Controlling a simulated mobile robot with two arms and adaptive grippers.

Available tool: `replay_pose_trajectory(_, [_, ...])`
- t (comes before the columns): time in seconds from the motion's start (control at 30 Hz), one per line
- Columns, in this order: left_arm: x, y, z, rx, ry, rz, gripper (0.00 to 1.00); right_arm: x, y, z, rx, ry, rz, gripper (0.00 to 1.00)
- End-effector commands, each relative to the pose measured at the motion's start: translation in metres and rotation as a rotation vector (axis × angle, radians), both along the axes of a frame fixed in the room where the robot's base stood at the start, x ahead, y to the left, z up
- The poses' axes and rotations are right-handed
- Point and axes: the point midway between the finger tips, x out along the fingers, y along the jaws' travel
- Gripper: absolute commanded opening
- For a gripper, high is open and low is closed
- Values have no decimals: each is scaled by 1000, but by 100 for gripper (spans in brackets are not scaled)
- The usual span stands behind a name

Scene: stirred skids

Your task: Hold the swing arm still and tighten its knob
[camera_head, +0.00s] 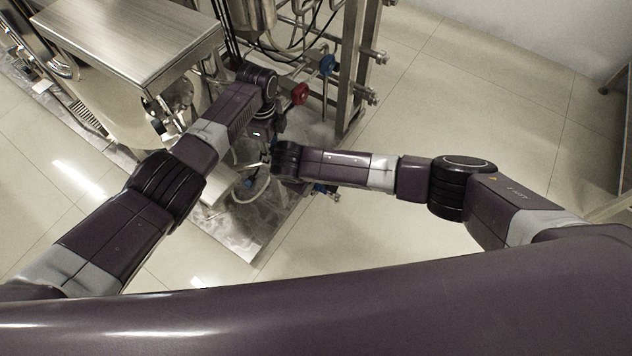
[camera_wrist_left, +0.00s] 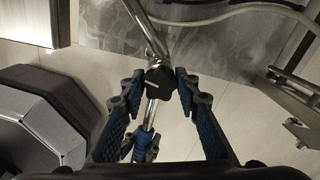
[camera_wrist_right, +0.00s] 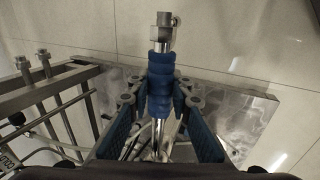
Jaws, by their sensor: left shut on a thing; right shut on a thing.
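The black lobed knob (camera_wrist_left: 160,80) sits on a metal rod in the left wrist view. My left gripper (camera_wrist_left: 159,90) has its fingertips on either side of the knob and is shut on it. The swing arm (camera_wrist_right: 160,84) shows in the right wrist view as a metal rod with a blue sleeve and a metal fitting at its far end. My right gripper (camera_wrist_right: 161,94) is shut on the blue sleeve, one finger on each side. The blue sleeve also shows below the knob in the left wrist view (camera_wrist_left: 145,139). In the head view my wrists largely hide the knob.
A steel skid with a box-topped unit (camera_head: 135,38) stands at the upper left. A red valve handle (camera_head: 300,94) and a blue one (camera_head: 327,64) are close beyond my grippers. A steel upright (camera_head: 350,70) rises near them.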

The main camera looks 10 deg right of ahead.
Motion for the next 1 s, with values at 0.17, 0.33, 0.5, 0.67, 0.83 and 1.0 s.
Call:
replay_pose_trajectory(0.17, [0, 0, 0, 0, -1, -1, 8, 0, 0, 0, 0, 1, 1, 0])
replay_pose_trajectory(0.33, [0, 0, 0, 0, -1, -76, 8, 0, 0, 0, 0, 0, 1, 0])
replay_pose_trajectory(0.5, [0, 0, 0, -1, -1, -310, 8, 0, 0, 0, 0, 1, 1, 0])
replay_pose_trajectory(0.67, [0, 0, 0, 0, 0, -511, 8, 0, 0, 0, 0, 0, 1, 0])
replay_pose_trajectory(0.83, [0, 0, 0, -1, 0, -597, 8, 0, 0, 0, 0, 0, 1, 0])
replay_pose_trajectory(1.0, [0, 0, 0, -1, 0, -597, 8, 0, 0, 0, 0, 0, 1, 0])
